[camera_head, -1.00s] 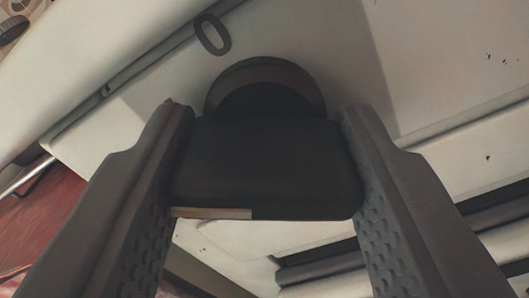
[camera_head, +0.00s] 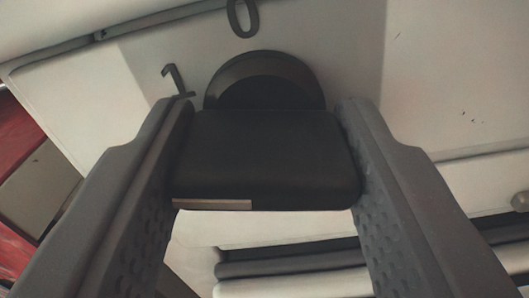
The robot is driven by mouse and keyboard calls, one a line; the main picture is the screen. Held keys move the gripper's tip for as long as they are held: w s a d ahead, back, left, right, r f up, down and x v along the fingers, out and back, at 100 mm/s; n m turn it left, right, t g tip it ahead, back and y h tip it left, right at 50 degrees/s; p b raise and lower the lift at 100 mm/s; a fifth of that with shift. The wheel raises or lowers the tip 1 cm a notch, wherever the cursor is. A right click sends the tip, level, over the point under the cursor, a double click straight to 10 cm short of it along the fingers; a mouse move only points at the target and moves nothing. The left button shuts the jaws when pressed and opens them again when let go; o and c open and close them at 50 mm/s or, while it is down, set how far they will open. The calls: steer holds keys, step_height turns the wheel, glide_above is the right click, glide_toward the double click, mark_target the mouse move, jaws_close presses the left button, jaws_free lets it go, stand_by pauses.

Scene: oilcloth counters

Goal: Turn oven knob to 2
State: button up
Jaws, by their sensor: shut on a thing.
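My gripper (camera_head: 266,165) is shut on the oven knob (camera_head: 266,155), with a grey finger against each side of its dark grip bar. The knob's round base shows behind the bar, against the white oven panel (camera_head: 340,40). A pale strip (camera_head: 212,204) lies on the left part of the bar's near edge. A dark numeral 0 (camera_head: 243,17) is on the panel above the knob. A numeral 1 (camera_head: 177,80) shows to the upper left, by the left finger's tip. No numeral 2 is visible. The fingers and knob hide part of the panel.
A dark seam (camera_head: 120,33) runs along the panel's upper edge. Dark horizontal bars (camera_head: 290,262) lie below the knob, partly hidden by the right finger. Something red (camera_head: 22,130) is at the far left. A small grey rounded part (camera_head: 520,200) shows at the right edge.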

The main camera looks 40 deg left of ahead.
steer(key=n, duration=0.4)
steer(key=shift+a+n+b, duration=0.1)
steer(key=shift+n+b, duration=0.4)
steer(key=shift+n, duration=1.4)
steer(key=shift+a, duration=0.1)
steer(key=o, duration=1)
steer(key=shift+s+r, duration=0.1)
steer(key=shift+s, duration=0.05)
steer(key=shift+d, duration=0.2)
